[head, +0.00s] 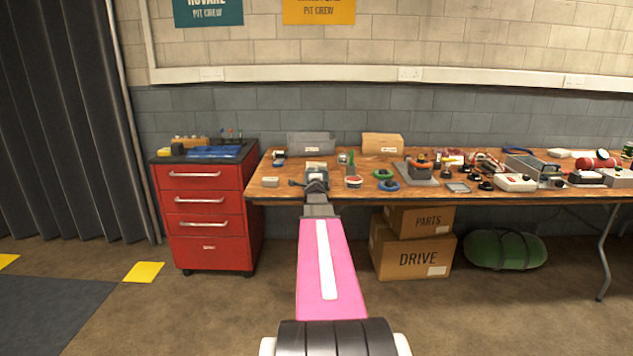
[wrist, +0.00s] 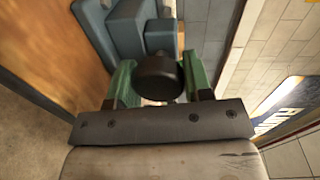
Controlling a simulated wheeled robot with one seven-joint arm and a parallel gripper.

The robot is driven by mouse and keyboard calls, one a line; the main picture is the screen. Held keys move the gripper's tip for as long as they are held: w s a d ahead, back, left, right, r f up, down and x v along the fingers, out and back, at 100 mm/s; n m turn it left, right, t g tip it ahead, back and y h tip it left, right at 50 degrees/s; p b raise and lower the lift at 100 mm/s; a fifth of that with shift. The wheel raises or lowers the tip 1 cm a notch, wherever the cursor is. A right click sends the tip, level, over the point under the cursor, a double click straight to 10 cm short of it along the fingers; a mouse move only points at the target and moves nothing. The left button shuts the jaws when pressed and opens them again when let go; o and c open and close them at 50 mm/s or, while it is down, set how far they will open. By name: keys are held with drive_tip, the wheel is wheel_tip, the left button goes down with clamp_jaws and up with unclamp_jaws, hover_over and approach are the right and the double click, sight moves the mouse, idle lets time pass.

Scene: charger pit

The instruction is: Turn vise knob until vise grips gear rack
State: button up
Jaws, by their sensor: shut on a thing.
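The vise (wrist: 125,25) is blue-grey and fills the top of the wrist view. Its knob (wrist: 158,78) is dark and round. The green fingers of my gripper (wrist: 157,84) stand on either side of the knob and are shut on it. In the head view the vise (head: 316,168) is a small grey shape near the front edge of the workbench, straight beyond my pink arm. My gripper (head: 317,186) reaches it from the front and partly hides it. I cannot make out the gear rack or the gap between the jaws.
The wooden workbench (head: 225,340) is not bare here; the bench top (head: 405,203) holds a grey bin (head: 311,144), a wooden box (head: 382,144), a tape roll (head: 353,181) and green and blue rings. Many tools crowd the right. A red drawer cabinet (head: 205,230) stands left, cartons (head: 410,258) below.

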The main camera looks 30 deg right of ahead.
drive_tip(key=shift+s+f+m, duration=0.15)
drive_tip(key=shift+m, duration=0.45)
drive_tip(key=o, duration=0.9)
drive_tip(key=v, duration=1)
drive_tip(key=shift+s+a, duration=0.2)
drive_tip(key=shift+s, duration=0.15)
